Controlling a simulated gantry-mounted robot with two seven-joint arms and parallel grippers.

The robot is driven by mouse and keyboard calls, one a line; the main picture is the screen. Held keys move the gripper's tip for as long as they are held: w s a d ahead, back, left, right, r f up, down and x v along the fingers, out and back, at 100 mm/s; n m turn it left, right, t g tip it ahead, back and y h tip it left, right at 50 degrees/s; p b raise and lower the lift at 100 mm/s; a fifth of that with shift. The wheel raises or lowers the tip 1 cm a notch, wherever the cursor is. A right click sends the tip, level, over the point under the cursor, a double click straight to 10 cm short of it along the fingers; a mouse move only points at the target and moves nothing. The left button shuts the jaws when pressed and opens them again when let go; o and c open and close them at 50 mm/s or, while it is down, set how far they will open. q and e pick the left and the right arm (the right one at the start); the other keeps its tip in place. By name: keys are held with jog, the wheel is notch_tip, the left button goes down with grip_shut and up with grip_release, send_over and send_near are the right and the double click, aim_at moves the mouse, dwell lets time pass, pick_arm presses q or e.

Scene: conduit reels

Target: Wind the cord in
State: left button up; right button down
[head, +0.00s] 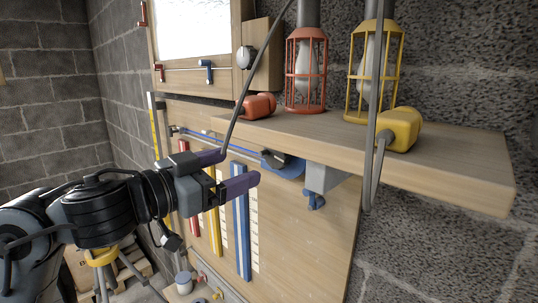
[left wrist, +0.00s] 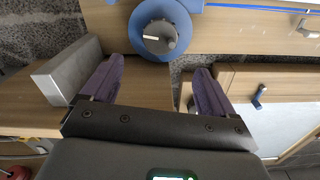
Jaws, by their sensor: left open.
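A blue reel (head: 283,165) with a dark round knob is mounted on the wooden board under the shelf. In the left wrist view the blue reel (left wrist: 180,45) shows face on, its grey knob (left wrist: 158,37) bearing a white mark. A thin blue cord (head: 225,143) runs along the board to the reel's left; it also shows in the left wrist view (left wrist: 255,8). My left gripper (head: 241,167) is open and empty, left of the reel. In the left wrist view its purple fingers (left wrist: 158,68) are spread below the knob, apart from it. My right gripper is not in view.
The wooden shelf (head: 470,165) overhangs the reel, carrying red (head: 257,106) and yellow (head: 400,128) blocks and caged lamps. A grey box (head: 325,178) with a blue tap (head: 315,200) hangs right of the reel. Dark cables hang in front. Coloured vertical strips (head: 241,220) line the board.

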aim_at(275, 154)
pick_arm(q)
jog(key=x, duration=1)
jog(key=shift+d, duration=0.1)
jog(key=c, duration=1.1)
jog(key=shift+o, duration=0.2)
jog(key=shift+r+m+p, duration=0.1)
jog(key=shift+m+p, duration=0.4)
jog(key=shift+p, duration=0.05)
jog(key=shift+m+p, duration=0.65)
jog(key=shift+m, duration=0.45)
jog(key=shift+s+d+m+p, duration=0.1)
jog(key=shift+m+p, duration=0.6)
jog(key=shift+m, duration=1.1)
